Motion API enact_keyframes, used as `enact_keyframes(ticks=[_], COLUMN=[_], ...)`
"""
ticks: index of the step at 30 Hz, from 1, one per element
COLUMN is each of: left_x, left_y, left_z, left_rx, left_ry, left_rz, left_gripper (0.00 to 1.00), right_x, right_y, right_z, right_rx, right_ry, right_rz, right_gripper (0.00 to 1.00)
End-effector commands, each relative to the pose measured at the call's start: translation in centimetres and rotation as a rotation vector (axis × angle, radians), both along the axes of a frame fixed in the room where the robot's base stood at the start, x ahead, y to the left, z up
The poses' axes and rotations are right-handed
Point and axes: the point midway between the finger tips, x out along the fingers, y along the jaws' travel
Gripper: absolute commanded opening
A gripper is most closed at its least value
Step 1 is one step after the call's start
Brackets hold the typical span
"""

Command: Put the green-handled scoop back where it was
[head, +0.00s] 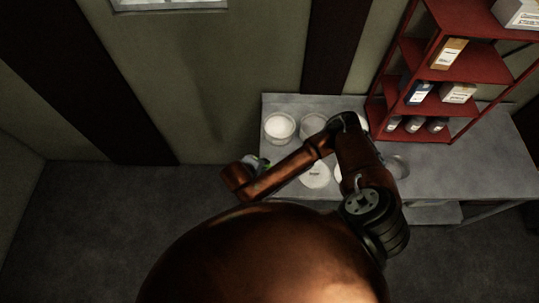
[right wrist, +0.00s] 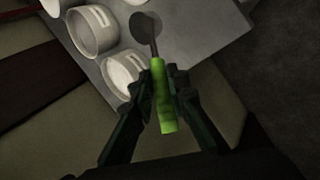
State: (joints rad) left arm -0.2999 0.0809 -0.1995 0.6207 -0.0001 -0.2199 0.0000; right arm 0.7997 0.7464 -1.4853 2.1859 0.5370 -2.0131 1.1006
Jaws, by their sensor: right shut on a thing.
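The green-handled scoop (right wrist: 164,104) is between the two dark fingers of my right gripper (right wrist: 164,76) in the right wrist view. The gripper is shut on its bright green handle. Its thin shaft and grey round bowl point away from the gripper, and the bowl shows against the grey table. My left gripper is not in view.
The grey table (head: 465,168) holds several round tubs, one with white contents (head: 279,127). In the right wrist view a white tub (right wrist: 94,32) and another tub (right wrist: 121,74) are beside the scoop. A red shelf (head: 470,79) with boxes and bottles stands at the right.

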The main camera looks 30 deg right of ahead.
Motion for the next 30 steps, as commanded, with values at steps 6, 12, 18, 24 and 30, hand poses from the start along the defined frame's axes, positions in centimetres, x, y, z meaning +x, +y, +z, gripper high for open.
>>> enact_keyframes(ticks=[6, 12, 18, 24, 30], left_x=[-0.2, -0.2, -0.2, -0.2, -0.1], left_y=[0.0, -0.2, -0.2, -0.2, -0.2], left_z=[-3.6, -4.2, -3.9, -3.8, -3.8], left_rx=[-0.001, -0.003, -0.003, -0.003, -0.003], left_ry=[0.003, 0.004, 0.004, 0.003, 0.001], left_rz=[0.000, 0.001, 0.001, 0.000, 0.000], left_gripper=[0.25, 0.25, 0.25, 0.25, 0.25], right_x=[3.8, 7.2, 9.8, 11.5, 12.3], right_y=[-1.5, -2.7, -3.6, -4.1, -4.5], right_z=[-2.8, -3.5, -6.4, -8.7, -10.3], right_rx=[0.000, -0.004, -0.004, -0.002, -0.002], right_ry=[0.002, 0.000, 0.001, 0.001, 0.002], right_rz=[-0.006, -0.004, -0.002, -0.001, -0.001], right_gripper=[0.00, 0.00, 0.00, 0.00, 0.00])
